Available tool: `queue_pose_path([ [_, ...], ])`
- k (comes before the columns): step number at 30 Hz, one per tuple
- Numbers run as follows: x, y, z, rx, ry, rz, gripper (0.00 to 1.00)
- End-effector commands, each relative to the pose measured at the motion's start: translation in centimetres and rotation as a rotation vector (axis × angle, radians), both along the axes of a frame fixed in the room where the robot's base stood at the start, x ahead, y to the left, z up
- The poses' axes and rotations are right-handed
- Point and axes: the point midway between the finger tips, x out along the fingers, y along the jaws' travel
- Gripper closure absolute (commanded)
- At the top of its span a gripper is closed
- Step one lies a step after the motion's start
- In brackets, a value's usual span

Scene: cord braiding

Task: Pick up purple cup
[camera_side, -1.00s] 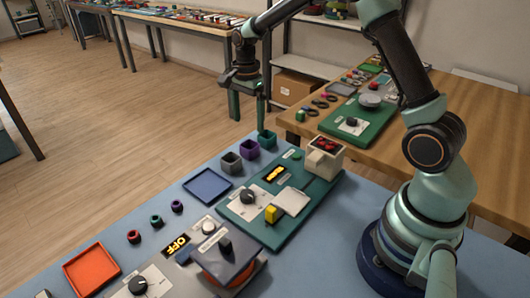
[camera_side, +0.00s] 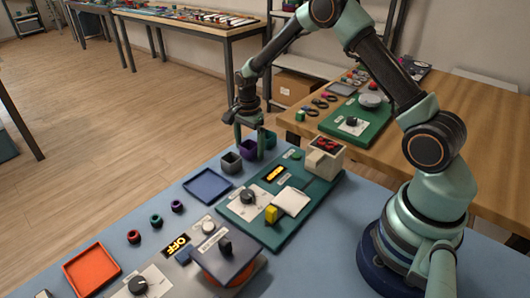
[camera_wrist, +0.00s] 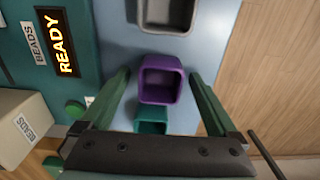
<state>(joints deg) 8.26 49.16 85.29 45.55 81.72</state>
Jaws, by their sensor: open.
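The purple cup (camera_wrist: 160,80) is a square, open-topped cup on the blue table, in the middle of the wrist view. In the side view the purple cup (camera_side: 247,151) stands between a grey cup and a teal cup, partly covered by a finger. My gripper (camera_side: 249,148) is low over the cups, fingers pointing down. In the wrist view my gripper (camera_wrist: 160,88) is open, with one green finger on each side of the purple cup and a gap to each. I cannot tell how far down the fingers reach.
The grey cup (camera_wrist: 168,14) and the teal cup (camera_wrist: 150,127) stand close on either side of the purple one. A teal board (camera_side: 264,228) with a READY display and a cream bead box (camera_side: 325,157) lies beside them. A blue tray (camera_side: 208,185) is near.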

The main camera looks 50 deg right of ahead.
Motion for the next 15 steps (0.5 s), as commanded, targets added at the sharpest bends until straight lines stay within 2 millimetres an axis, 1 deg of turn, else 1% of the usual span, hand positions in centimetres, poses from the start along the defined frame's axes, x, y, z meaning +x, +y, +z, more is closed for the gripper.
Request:
queue_pose_path([
  [2,0.01,0.0,0.03,0.0,0.0,0.0,0.05],
  [3,0.01,0.0,0.03,0.0,0.0,0.0,0.09],
  [5,0.01,0.0,0.04,0.0,0.0,0.0,0.32],
  [6,0.01,0.0,0.04,0.0,0.0,0.0,0.47],
  [8,0.01,0.0,0.04,0.0,0.0,0.0,0.7],
  [9,0.0,0.0,0.04,0.0,0.0,0.0,0.85],
  [10,0.0,0.0,0.05,0.0,0.0,0.0,0.93],
  [15,0.01,0.0,0.06,0.0,0.0,0.0,0.94],
])
